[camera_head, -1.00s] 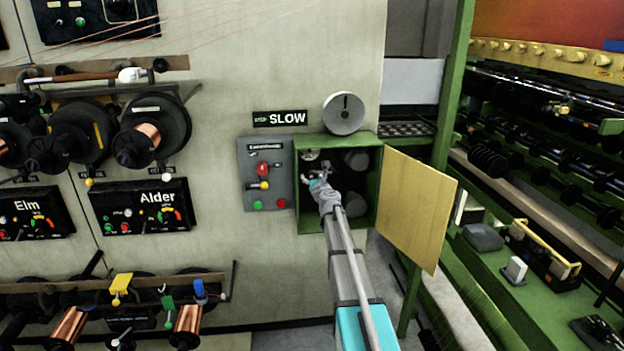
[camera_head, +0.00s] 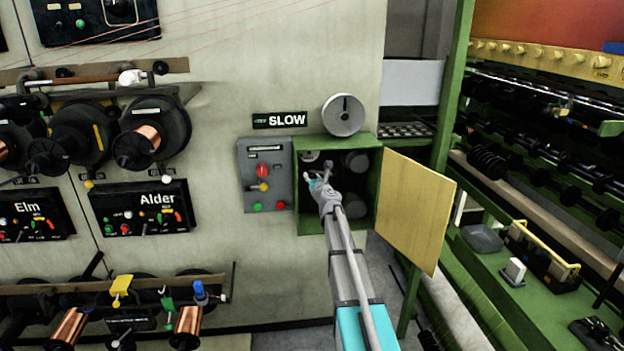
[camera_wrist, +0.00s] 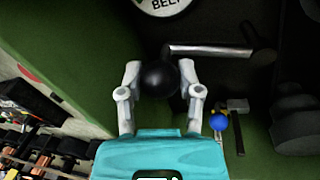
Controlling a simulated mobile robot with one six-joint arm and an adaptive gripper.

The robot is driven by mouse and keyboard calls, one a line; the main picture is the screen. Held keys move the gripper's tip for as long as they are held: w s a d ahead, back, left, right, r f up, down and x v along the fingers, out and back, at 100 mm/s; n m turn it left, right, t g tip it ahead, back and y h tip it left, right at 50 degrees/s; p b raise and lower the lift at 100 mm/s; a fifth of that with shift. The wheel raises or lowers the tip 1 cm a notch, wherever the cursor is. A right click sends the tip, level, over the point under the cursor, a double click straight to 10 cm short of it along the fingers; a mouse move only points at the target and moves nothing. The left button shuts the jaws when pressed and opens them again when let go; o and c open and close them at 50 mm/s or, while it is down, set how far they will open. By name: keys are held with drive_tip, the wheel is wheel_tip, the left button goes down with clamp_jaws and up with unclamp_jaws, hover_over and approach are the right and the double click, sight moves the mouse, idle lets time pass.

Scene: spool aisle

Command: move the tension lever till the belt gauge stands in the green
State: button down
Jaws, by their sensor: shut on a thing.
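My gripper (camera_wrist: 159,70) is shut on the black ball knob (camera_wrist: 158,80) of the tension lever; its two pale fingers stand on either side of the knob. The lever's metal rod (camera_wrist: 210,50) runs right from the knob to a dark pivot. The belt gauge (camera_wrist: 164,5) is cut off by the top edge of the wrist view; its word BELT and a bit of green show, but its needle does not. In the head view my gripper (camera_head: 318,181) reaches into the green box, and the gauge (camera_head: 309,156) is too small to read.
The green box (camera_head: 308,228) has its yellow door (camera_head: 418,210) open to the right. A grey switch panel (camera_head: 250,190) is on the wall at its left. A blue ball (camera_wrist: 219,122) and a small hammer-shaped part (camera_wrist: 238,125) are right of my gripper.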

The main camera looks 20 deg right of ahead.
drive_tip(key=shift+c, duration=1.3)
unclamp_jaws()
drive_tip(key=shift+s, duration=0.1)
drive_tip(key=s+a, duration=0.1)
drive_tip(key=s, duration=1)
drive_tip(key=shift+s+a, duration=0.2)
drive_tip(key=shift+s, duration=0.15)
